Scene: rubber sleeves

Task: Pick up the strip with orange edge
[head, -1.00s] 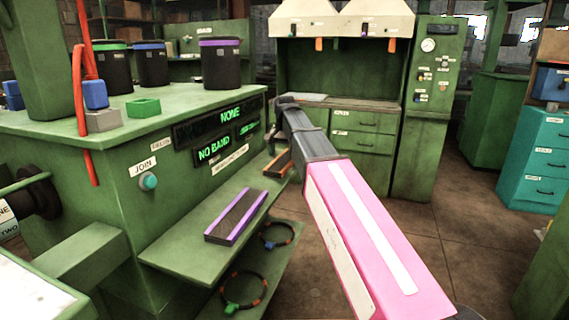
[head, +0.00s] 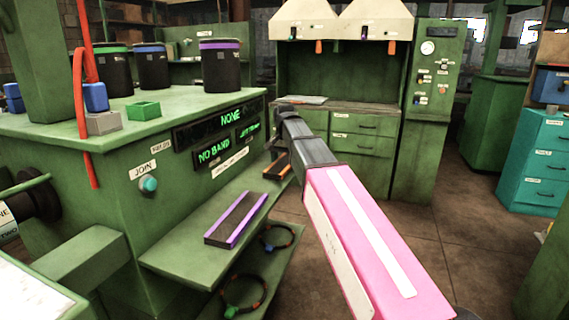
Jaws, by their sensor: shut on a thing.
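The strip with orange edge (head: 276,167) is dark with orange along its sides. It is at the far end of the green shelf on the front of the bench. My gripper (head: 279,151) is small and dark at the end of my pink and dark arm, right at the strip's far end. It is shut on this strip; the fingers are partly hidden and hard to make out. Whether the strip is clear of the shelf is hard to tell. A similar strip with purple edges (head: 236,219) lies flat on the shelf nearer to me.
Bands with orange marks (head: 244,294) lie on a lower shelf. Black drums (head: 220,66) with coloured rims stand on the bench top. The bench front has a JOIN button (head: 148,184) and lit displays reading NONE and NO BAND. Open floor (head: 440,235) lies to the right.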

